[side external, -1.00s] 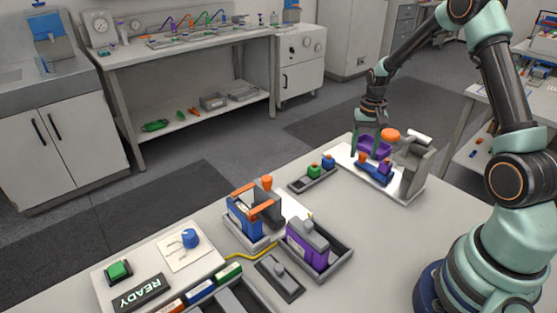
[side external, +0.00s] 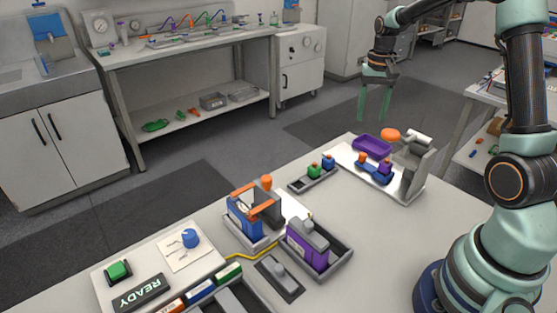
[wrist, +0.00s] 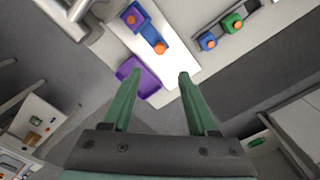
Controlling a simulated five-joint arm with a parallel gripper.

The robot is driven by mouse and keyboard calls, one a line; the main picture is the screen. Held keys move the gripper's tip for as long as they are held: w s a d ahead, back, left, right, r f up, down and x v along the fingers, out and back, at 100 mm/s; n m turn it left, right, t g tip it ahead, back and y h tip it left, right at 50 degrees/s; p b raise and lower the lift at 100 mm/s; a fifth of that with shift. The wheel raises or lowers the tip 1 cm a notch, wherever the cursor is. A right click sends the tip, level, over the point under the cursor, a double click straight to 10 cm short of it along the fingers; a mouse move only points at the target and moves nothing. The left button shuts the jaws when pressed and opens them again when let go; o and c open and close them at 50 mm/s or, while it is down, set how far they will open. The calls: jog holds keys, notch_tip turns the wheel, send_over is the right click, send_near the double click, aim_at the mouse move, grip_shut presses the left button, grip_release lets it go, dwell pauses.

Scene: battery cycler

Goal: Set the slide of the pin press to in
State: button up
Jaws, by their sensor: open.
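The press-like station at the table's far end has a white base plate (side external: 346,157), a grey upright (side external: 417,168) and an orange knob (side external: 391,135). A purple tray (side external: 372,147) sits at the plate's far edge. A blue holder (side external: 373,172) with orange and purple tops sits nearer. In the wrist view the purple tray (wrist: 147,88) lies under my left finger, and the blue holder (wrist: 147,27) is beyond it. I cannot tell which part is the slide. My gripper (side external: 374,119) is open and empty, above and beyond the tray; it also shows in the wrist view (wrist: 160,74).
A small grey rack (side external: 313,178) with green and blue pieces stands left of the station. A blue-and-orange fixture (side external: 250,215) and a purple block (side external: 308,245) in a grey tray stand nearer. Bare tabletop lies in front of the station.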

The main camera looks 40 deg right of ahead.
aim_at(363, 154)
notch_tip(363, 154, down, 13)
jog(key=n, duration=0.6)
jog(key=shift+r, duration=0.1)
dwell(0.6)
grip_shut()
jog(key=shift+r, duration=0.1)
dwell(1.2)
